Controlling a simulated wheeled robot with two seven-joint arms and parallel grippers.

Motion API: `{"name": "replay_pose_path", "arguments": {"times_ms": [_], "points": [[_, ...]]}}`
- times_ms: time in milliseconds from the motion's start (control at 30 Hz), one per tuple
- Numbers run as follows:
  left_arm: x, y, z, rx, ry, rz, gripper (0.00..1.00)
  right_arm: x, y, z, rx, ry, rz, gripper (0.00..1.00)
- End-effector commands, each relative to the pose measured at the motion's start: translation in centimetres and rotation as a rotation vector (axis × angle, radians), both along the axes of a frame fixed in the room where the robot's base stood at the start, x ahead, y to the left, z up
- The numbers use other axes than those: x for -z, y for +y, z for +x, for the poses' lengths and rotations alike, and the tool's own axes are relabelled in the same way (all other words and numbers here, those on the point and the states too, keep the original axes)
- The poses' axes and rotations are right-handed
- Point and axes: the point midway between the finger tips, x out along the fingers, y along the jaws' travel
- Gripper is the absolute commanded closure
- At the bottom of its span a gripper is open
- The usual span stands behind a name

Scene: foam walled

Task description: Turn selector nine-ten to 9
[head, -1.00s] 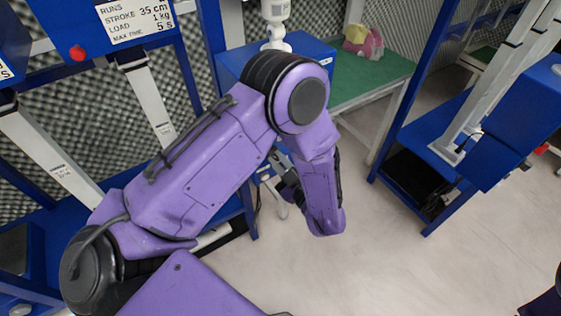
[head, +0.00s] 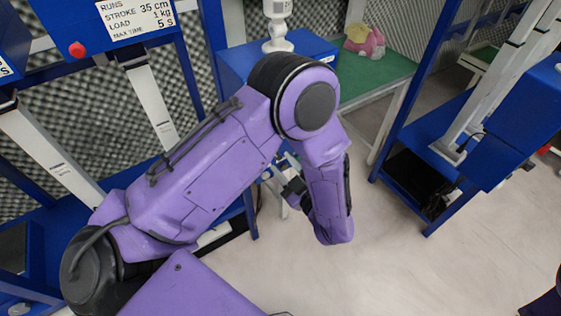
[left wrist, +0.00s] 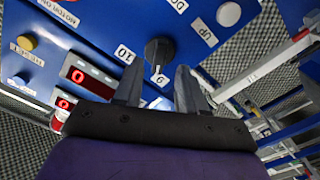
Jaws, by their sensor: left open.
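The selector is a black round knob (left wrist: 158,50) on a blue panel (left wrist: 105,25) in the left wrist view. A "10" label (left wrist: 124,54) is left of it and a "9" label (left wrist: 160,78) is just below it in the picture. I cannot tell which label the knob points to. My left gripper (left wrist: 159,68) is open and empty. Its two fingers stand either side of the "9" label, with the knob just past the tips; contact is not clear. In the head view my left gripper (head: 293,187) is partly hidden by my purple forearm. My right gripper is out of view.
In the head view, a green-topped table (head: 370,75) with a pink and yellow object (head: 365,41) stands behind.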

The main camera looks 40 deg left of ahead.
Motion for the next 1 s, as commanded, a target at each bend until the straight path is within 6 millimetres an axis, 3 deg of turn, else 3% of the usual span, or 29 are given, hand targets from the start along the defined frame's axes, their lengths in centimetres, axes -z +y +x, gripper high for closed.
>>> {"name": "replay_pose_path", "arguments": {"times_ms": [200,333,1000], "points": [[0.3,-4.9,-2.0,0.004,-0.001,0.0,0.6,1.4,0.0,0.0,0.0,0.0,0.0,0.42],[0.2,-6.8,-2.8,0.003,0.0,0.001,0.6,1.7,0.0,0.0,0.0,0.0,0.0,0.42],[0.3,-7.6,-2.8,0.022,-0.009,-0.016,0.6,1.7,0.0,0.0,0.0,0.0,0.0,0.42]]}}
